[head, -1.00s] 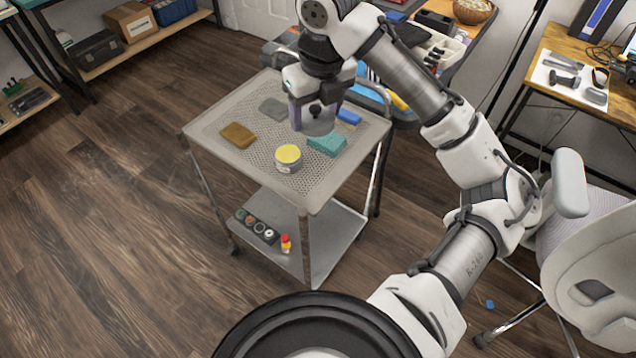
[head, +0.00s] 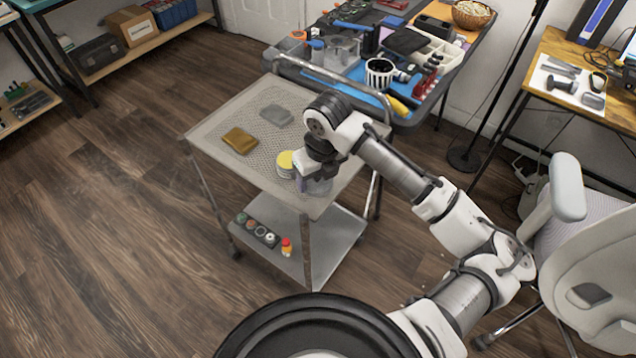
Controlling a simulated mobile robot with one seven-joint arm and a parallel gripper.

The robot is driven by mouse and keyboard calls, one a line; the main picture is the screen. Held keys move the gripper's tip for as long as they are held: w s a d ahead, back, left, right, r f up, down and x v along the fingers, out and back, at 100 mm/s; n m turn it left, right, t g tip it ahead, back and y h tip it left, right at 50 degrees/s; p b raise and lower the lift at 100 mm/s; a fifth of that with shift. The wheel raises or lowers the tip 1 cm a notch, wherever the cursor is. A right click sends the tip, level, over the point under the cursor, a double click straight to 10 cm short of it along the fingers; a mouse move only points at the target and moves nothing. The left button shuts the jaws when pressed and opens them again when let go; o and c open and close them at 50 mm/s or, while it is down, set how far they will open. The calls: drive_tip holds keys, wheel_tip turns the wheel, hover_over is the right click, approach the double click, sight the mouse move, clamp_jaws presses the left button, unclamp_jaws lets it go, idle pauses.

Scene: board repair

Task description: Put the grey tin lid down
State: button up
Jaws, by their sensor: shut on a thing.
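My gripper (head: 316,184) is at the near right part of the trolley's perforated top (head: 222,122), low over it. It is shut on the grey tin lid (head: 318,187), which shows only in part under the fingers. I cannot tell whether the lid touches the trolley top. The open tin (head: 285,165), with yellow content, stands just left of my gripper, partly covered by it.
A brown sponge (head: 240,140) and a grey pad (head: 277,115) lie farther back on the trolley top. My arm covers its right side. A cluttered workbench (head: 404,122) stands behind; several small pots (head: 257,231) are on the lower shelf.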

sight(319, 182)
drive_tip(key=shift+f, duration=1.75)
drive_tip(key=shift+f, duration=0.2)
drive_tip(key=o, duration=1)
drive_tip(key=shift+r, duration=0.1)
drive_tip(key=r, duration=0.4)
drive_tip(key=s+r+b, duration=0.1)
drive_tip(key=r, duration=0.3)
drive_tip(key=d+r, duration=0.1)
drive_tip(key=r, duration=0.3)
drive_tip(key=shift+s, duration=0.3)
drive_tip(key=shift+a, duration=0.1)
